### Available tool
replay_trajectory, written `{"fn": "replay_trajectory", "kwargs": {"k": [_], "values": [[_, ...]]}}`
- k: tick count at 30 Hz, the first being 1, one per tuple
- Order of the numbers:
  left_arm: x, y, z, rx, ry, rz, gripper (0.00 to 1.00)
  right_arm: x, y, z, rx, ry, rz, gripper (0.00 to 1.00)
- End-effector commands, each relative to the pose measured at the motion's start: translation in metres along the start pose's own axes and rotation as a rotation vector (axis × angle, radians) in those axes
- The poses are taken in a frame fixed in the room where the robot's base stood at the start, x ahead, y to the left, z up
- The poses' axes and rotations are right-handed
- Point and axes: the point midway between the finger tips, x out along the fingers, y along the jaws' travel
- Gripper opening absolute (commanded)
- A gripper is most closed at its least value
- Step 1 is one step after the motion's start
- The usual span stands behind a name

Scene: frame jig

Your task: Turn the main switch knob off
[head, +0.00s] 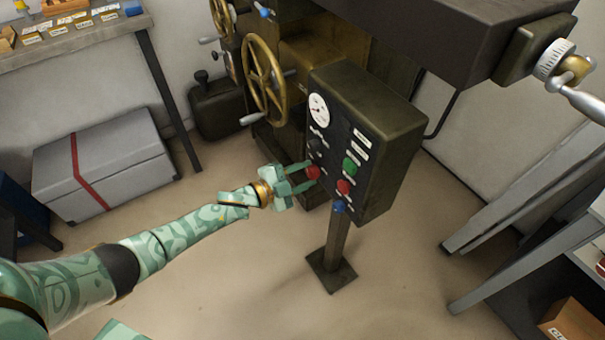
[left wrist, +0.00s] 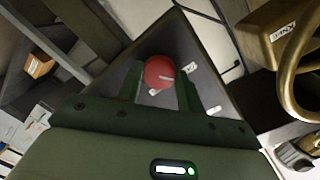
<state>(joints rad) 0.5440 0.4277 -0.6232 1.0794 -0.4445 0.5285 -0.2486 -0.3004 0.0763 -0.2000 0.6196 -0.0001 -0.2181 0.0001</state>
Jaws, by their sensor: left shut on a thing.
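The control box (head: 382,135) stands on a post and its panel faces left, with a round gauge, labels, and several knobs and buttons. A red knob (head: 313,172) is at the lower left of the panel. My left gripper (head: 307,175) is at the panel with its fingers shut on the red knob. In the left wrist view the red knob (left wrist: 158,72) sits between the two fingertips and carries a white mark pointing right. A black knob (head: 315,145) is above it. My right gripper is not in view.
A green button (head: 350,164), another red button (head: 344,187) and a blue one (head: 338,207) are close beside the gripper. A brass handwheel (head: 264,82) stands above left. A grey case (head: 105,163) lies on the floor at left. The floor around the post is clear.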

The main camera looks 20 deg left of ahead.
Motion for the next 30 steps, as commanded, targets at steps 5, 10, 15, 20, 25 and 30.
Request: {"fn": "replay_trajectory", "kwargs": {"k": [5,10,15,20,25,30], "values": [[-0.0007,0.0005,0.001,-0.076,0.003,0.008,0.14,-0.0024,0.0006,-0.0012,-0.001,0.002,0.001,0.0],[-0.0008,0.001,0.0015,-0.117,0.005,0.011,0.14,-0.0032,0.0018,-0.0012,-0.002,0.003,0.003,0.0],[-0.0007,0.0011,0.0016,-0.133,0.006,0.012,0.14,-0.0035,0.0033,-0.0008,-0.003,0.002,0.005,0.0],[-0.0007,0.0013,0.0016,-0.135,0.006,0.012,0.14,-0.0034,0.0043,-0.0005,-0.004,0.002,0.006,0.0],[-0.0007,0.0014,0.0015,-0.135,0.007,0.012,0.14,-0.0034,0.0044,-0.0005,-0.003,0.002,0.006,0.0],[-0.0005,0.001,0.0011,-0.134,0.008,0.011,0.59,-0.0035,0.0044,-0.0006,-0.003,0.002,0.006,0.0]]}}
